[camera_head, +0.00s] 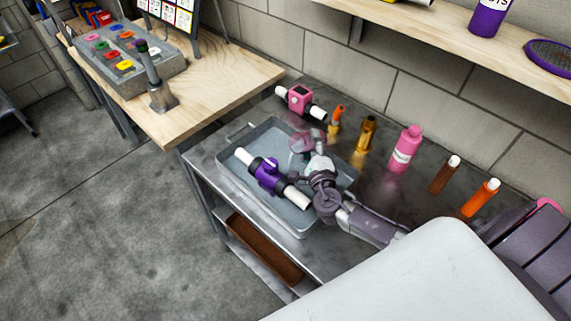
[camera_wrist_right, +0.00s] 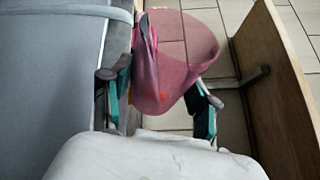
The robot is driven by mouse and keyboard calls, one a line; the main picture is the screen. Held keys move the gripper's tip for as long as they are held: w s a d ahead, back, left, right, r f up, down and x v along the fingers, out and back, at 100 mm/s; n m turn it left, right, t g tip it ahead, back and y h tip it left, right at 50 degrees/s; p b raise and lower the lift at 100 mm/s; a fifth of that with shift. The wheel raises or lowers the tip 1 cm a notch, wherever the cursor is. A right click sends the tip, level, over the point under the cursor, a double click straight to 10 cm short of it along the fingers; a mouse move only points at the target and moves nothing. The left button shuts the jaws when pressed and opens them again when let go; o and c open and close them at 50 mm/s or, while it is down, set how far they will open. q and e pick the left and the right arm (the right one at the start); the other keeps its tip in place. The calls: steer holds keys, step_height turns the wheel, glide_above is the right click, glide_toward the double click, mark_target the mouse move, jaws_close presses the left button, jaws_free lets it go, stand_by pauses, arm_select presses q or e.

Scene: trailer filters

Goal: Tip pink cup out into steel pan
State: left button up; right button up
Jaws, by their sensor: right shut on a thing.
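The pink cup (camera_head: 306,141) is above the back right part of the steel pan (camera_head: 229,181) in the head view. My right gripper (camera_head: 322,168) is shut on it. In the right wrist view the see-through pink cup (camera_wrist_right: 185,50) sits between the two fingers of my right gripper (camera_wrist_right: 160,88). The cup looks tilted; how far, and what is inside it, I cannot tell. The pan stands on the metal cart. A purple filter housing with white pipe ends (camera_head: 268,176) lies in the pan. My left gripper is not in view.
Behind the pan stand a pink filter housing with white pipe ends (camera_head: 299,98), an orange bottle (camera_head: 336,121), a gold bottle (camera_head: 365,133) and a pink bottle (camera_head: 404,149). A brown bottle (camera_head: 444,175) and another orange bottle (camera_head: 480,198) stand farther right. A wooden table (camera_head: 205,90) adjoins at left.

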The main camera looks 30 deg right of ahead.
mark_target(307, 142)
stand_by(0.3)
steer(key=shift+a+r+n+t+p, duration=0.15)
steer(key=shift+a+r+n+p, duration=0.2)
steer(key=shift+r+n+p, duration=0.25)
steer(key=shift+a+r+n+t+p, duration=0.15)
steer(key=shift+a+r+n+p, duration=0.2)
steer(key=shift+r, duration=0.3)
stand_by(0.4)
steer(key=shift+s+a+r+n+t+h, duration=0.1)
steer(key=shift+a+r+n+t+h, duration=0.2)
steer(key=shift+n, duration=0.55)
stand_by(0.6)
steer(key=shift+a+r+n+t+y+p, duration=0.2)
steer(key=shift+r+n+t+p, duration=0.25)
steer(key=shift+r+n+p, duration=0.6)
steer(key=shift+a+r+n+t+y+p, duration=0.2)
steer(key=shift+r+n+t+p, duration=0.25)
steer(key=shift+r+n+p, duration=0.55)
stand_by(0.7)
steer(key=shift+a+r+n+t, duration=0.35)
steer(key=shift+r+n, duration=0.1)
steer(key=shift+n, duration=0.4)
stand_by(0.5)
steer(key=shift+a+r+n+y, duration=0.1)
steer(key=shift+r+n+y, duration=0.25)
steer(key=shift+n+y, duration=0.05)
